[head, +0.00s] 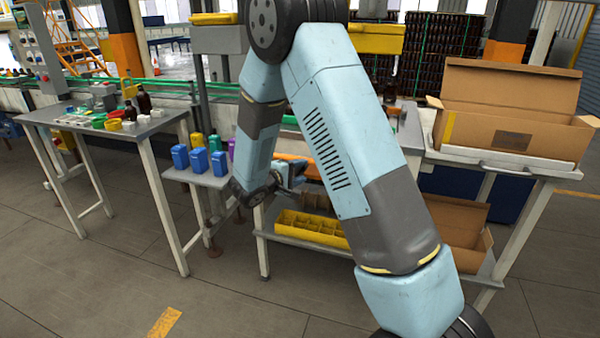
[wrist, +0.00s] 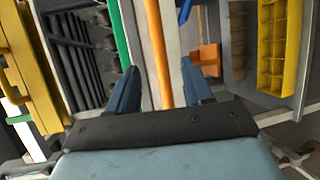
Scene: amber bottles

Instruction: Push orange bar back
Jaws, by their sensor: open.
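The orange bar (wrist: 155,35) runs lengthwise up the middle of the wrist view, between the two fingers of my gripper (wrist: 160,68). My gripper is open, with one finger on each side of the bar. Whether either finger touches the bar cannot be told. In the head view, a short part of the orange bar (head: 284,157) shows behind my arm, just above my gripper (head: 292,178).
A yellow divided bin (head: 310,231) sits on the lower shelf; it also shows at right in the wrist view (wrist: 279,45). Blue containers (head: 199,160) stand left of my gripper. An open cardboard box (head: 490,138) rests on the right worktop. Floor at front left is clear.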

